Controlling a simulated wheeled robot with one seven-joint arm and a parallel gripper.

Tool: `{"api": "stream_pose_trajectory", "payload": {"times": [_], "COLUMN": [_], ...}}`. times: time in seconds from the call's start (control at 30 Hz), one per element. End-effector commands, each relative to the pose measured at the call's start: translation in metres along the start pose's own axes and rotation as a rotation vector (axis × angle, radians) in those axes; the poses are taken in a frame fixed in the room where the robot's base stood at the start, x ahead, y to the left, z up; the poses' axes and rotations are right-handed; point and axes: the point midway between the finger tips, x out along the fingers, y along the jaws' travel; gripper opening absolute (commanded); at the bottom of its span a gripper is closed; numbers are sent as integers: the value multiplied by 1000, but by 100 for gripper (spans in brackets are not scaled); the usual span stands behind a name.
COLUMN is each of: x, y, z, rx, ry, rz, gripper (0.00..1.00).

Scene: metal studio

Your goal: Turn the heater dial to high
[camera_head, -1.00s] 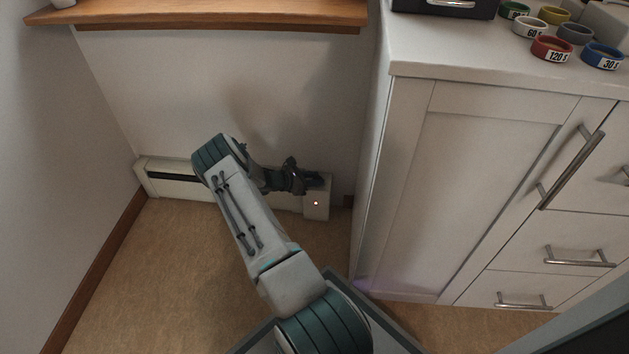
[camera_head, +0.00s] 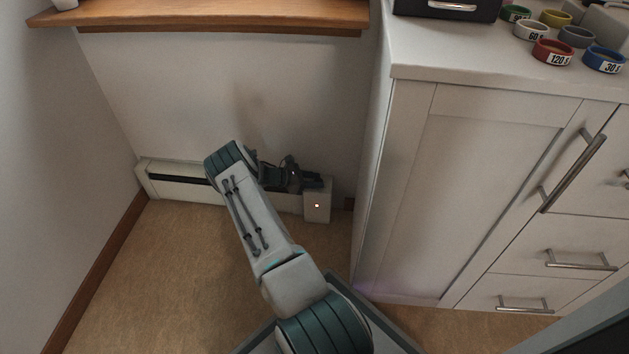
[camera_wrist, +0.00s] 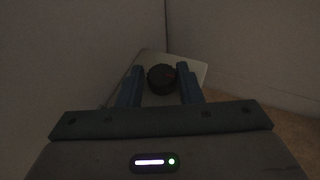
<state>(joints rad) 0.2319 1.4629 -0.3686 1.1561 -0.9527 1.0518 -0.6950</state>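The heater (camera_head: 185,185) is a low, pale baseboard unit along the back wall. Its end box (camera_head: 317,210) at the right carries a small lit orange light. In the wrist view the dark round dial (camera_wrist: 161,78) sits on top of the pale box. My gripper (camera_wrist: 160,72) is over the box, with one blue finger on each side of the dial. The fingers are apart; a narrow gap shows at the left, and contact at the right cannot be told. In the head view my gripper (camera_head: 318,181) hides the dial. The dial's setting is not readable.
A white cabinet (camera_head: 470,190) with metal handles stands close to the right of the heater box. A wooden shelf (camera_head: 220,14) overhangs above the heater. Several coloured rings (camera_head: 553,52) lie on the cabinet top. The carpet (camera_head: 130,270) at the left is clear.

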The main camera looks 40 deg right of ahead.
Motion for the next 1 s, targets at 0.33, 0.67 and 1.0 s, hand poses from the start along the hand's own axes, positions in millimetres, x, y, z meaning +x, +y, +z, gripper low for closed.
{"api": "stream_pose_trajectory", "payload": {"times": [0.33,0.67,1.0], "x": [0,-52,-121], "y": [0,1,1], "z": [1,3,2], "rx": [1,-1,0], "ry": [-1,0,0], "rz": [-2,4,2], "gripper": [49,49,49]}}
